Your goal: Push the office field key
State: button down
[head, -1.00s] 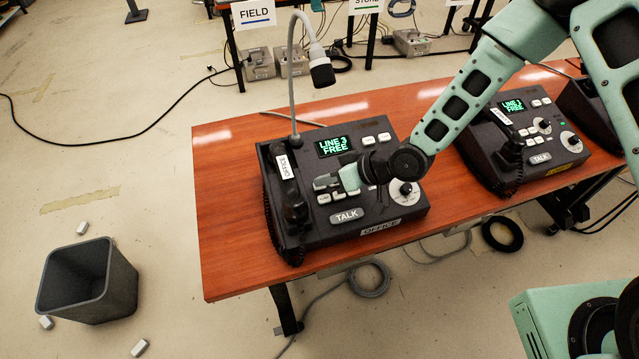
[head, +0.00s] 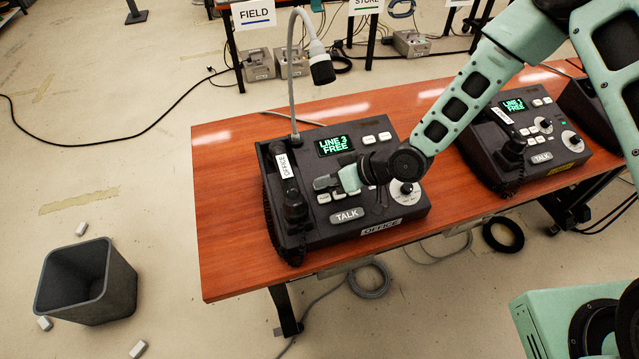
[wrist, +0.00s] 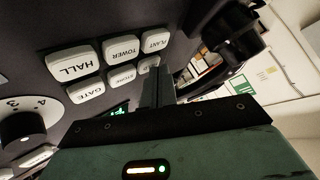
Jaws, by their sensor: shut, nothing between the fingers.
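The office phone (head: 375,215) is a dark desk unit on the wooden table, with an OFFICE label, a TALK bar and a green display reading LINE 3 FREE. My gripper (head: 325,183) is shut and empty, low over its white keys. In the wrist view, the shut fingers (wrist: 157,85) reach toward the end of the key block. The HALL key (wrist: 74,66), TOWER key (wrist: 120,50), PLANT key (wrist: 156,42), GATE key (wrist: 87,91) and STORE key (wrist: 121,76) show there. A sixth key (wrist: 148,65) is partly hidden by the fingers; its label is unreadable. I cannot tell whether they touch it.
A handset (head: 289,190) lies along the phone's left side, and a gooseneck microphone (head: 321,70) rises behind it. A second phone (head: 525,140) stands to the right. A FIELD sign (head: 254,14) hangs at the back table. A grey bin (head: 85,282) is on the floor.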

dwell(0.3)
jog(key=shift+s+r, duration=0.15)
jog(key=shift+r, duration=0.3)
jog(key=shift+p, duration=0.35)
jog(key=r+p, duration=0.1)
jog(key=r, duration=0.1)
jog(key=s+r+p, duration=0.1)
jog(key=r, duration=0.1)
jog(key=r+p, duration=0.1)
jog(key=p, duration=0.1)
jog(key=shift+s+d+r, duration=0.2)
jog(key=shift+d+r, duration=0.05)
jog(key=shift+r, duration=0.15)
